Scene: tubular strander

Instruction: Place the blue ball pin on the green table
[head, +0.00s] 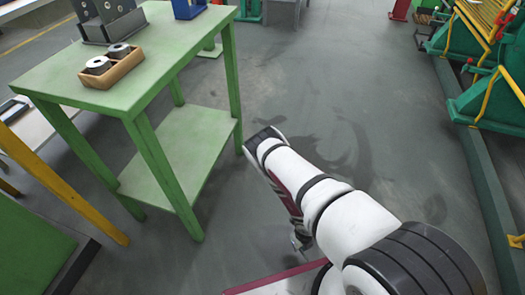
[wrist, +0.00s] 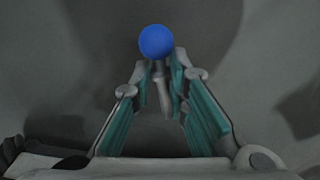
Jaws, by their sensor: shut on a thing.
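The blue ball pin (wrist: 157,41) shows in the wrist view, with its round blue head beyond my fingertips and its grey shank running back between the fingers. My gripper (wrist: 161,68) is shut on the pin and holds it over the grey floor. The green table (head: 160,65) stands to the left of my arm in the head view, with a lower shelf (head: 190,145).
On the table are a wooden tray (head: 113,75) with two metal rings, a grey fixture (head: 108,25) and a blue block (head: 189,8). A yellow post (head: 62,185) stands at the left. Green machinery (head: 485,95) lines the right. Floor between is clear.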

